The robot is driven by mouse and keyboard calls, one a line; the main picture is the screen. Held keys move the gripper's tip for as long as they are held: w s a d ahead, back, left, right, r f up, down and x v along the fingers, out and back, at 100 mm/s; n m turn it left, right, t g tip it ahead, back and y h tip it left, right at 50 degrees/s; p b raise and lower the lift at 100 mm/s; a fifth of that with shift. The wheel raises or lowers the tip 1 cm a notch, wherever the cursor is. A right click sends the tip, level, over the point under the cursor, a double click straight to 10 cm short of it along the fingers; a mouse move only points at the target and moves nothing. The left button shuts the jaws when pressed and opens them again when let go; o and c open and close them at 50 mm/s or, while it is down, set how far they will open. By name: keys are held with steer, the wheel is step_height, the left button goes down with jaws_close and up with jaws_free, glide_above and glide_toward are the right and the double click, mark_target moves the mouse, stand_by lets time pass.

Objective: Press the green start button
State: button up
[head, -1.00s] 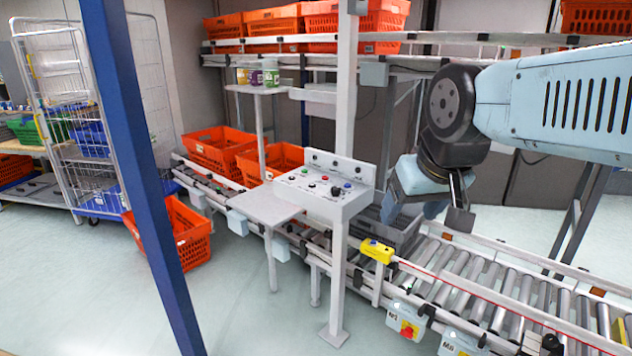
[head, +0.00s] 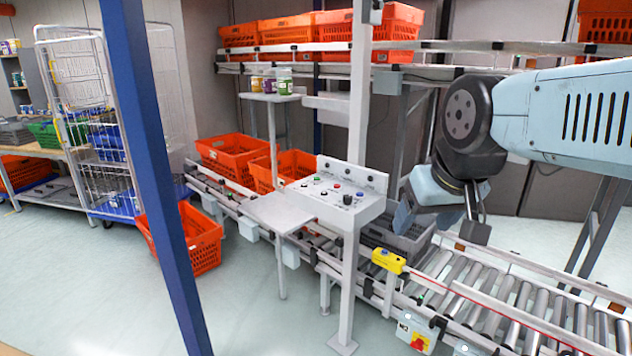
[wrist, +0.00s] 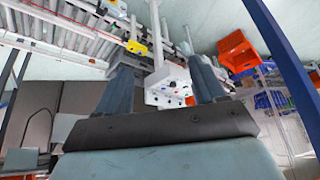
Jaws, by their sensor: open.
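The grey control console (head: 322,206) stands on a post in the middle of the head view. Its sloped face carries a small green button (head: 317,178) at the left, with a red button (head: 337,185), a blue button (head: 360,195) and a black knob (head: 348,199) to the right. My gripper (head: 440,226) is open and empty, to the right of the console and apart from it. In the wrist view the console (wrist: 168,74) shows between the two spread fingers (wrist: 160,65). I cannot make out the green button for certain there.
A grey shelf plate (head: 281,212) juts out left of the console. A yellow button box (head: 388,261) sits low beside the roller conveyor (head: 480,290). A blue post (head: 160,180) crosses the left. Floor at front left is clear.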

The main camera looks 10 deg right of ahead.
steer(key=shift+c, duration=0.4)
jaws_close()
stand_by(0.4)
stand_by(1.1)
